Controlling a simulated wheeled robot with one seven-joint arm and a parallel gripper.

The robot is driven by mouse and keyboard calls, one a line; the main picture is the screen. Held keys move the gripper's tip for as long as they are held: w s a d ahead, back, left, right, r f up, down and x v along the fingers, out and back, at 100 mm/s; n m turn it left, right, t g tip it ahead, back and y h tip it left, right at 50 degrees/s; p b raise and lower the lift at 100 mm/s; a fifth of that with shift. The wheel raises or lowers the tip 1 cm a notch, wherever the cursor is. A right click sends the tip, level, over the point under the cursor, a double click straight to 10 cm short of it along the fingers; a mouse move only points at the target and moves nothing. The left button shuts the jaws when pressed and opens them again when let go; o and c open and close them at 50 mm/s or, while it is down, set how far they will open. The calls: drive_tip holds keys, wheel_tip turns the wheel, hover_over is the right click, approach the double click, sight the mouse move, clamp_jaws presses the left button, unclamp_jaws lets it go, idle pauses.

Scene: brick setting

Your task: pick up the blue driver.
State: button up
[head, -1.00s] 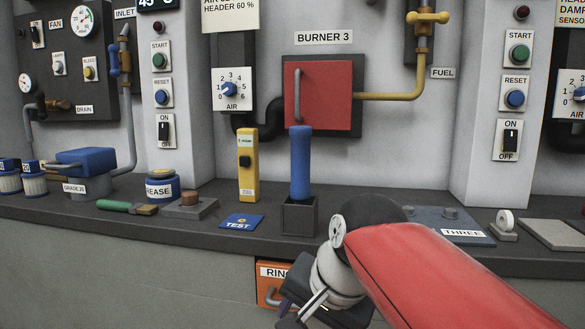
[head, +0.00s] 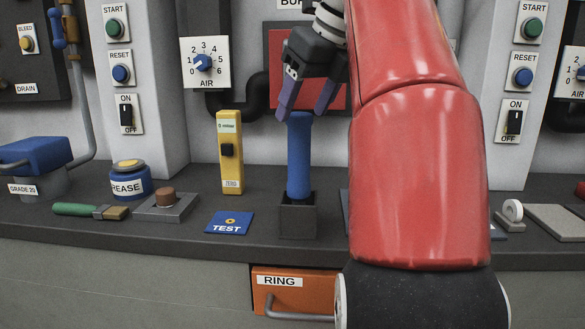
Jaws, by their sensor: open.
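The blue driver (head: 299,160) stands upright in a dark square holder (head: 297,218) on the bench, its blue handle showing and its lower end hidden in the holder. My gripper (head: 304,108) is open and points down at the top of the handle. Its two purple-grey fingers appear on either side of the handle's upper end. I cannot tell from this view whether they touch it.
A yellow meter (head: 230,155) stands left of the driver, and a blue TEST card (head: 230,223) lies in front of it. A red burner door (head: 281,72) is behind. An orange RING drawer (head: 293,290) is below.

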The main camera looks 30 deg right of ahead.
sight(295, 137)
drive_tip(key=shift+s+x, duration=0.2)
drive_tip(key=shift+x, duration=3.2)
drive_tip(key=shift+d+f, duration=0.1)
drive_tip(key=shift+d, duration=0.1)
drive_tip(key=c, duration=1.3)
drive_tip(key=shift+o, duration=0.2)
